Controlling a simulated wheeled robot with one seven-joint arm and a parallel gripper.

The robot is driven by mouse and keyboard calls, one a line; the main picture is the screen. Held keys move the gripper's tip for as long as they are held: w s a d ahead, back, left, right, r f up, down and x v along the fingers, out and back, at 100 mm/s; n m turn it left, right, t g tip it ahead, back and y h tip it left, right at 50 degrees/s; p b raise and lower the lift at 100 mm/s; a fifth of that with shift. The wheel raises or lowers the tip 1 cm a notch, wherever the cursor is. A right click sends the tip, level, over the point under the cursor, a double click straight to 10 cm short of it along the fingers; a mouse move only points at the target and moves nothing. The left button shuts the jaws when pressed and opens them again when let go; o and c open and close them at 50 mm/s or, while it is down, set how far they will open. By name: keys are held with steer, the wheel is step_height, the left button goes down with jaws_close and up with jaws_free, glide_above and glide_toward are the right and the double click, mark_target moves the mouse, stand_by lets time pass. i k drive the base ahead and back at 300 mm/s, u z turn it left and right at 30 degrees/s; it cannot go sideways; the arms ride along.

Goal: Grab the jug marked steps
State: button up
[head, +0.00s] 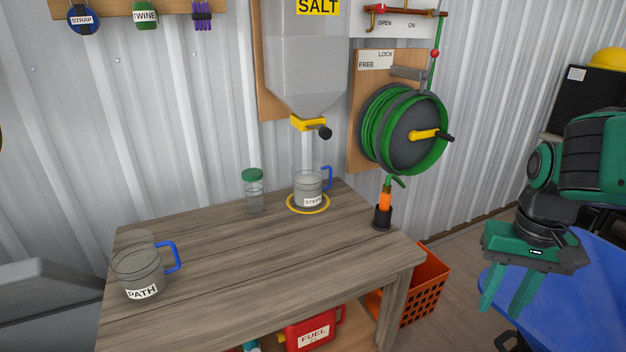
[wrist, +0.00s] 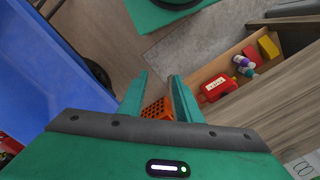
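The jug marked STEPS (head: 307,188) is clear with a blue handle on its right side. It stands upright on a yellow-rimmed ring (head: 308,208) at the back right of the wooden table, below the salt hopper's spout. A second clear jug marked PATH (head: 139,273), also with a blue handle, stands at the table's front left. My gripper (head: 508,303) is at the right of the head view, well apart from the table and both jugs. Its green fingers point down and are spread with nothing between them. The wrist view also shows the two fingers (wrist: 157,98) apart.
A clear jar with a green lid (head: 253,190) stands left of the STEPS jug. An orange-tipped hose nozzle in a black holder (head: 383,215) stands at the table's right edge. The hopper (head: 306,70) and hose reel (head: 405,130) hang behind. An orange crate (head: 425,285) and blue wheelbarrow-like tub (head: 570,300) are at right.

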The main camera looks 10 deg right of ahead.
mark_target(308, 189)
steer(key=u, duration=0.05)
steer(key=i, duration=0.85)
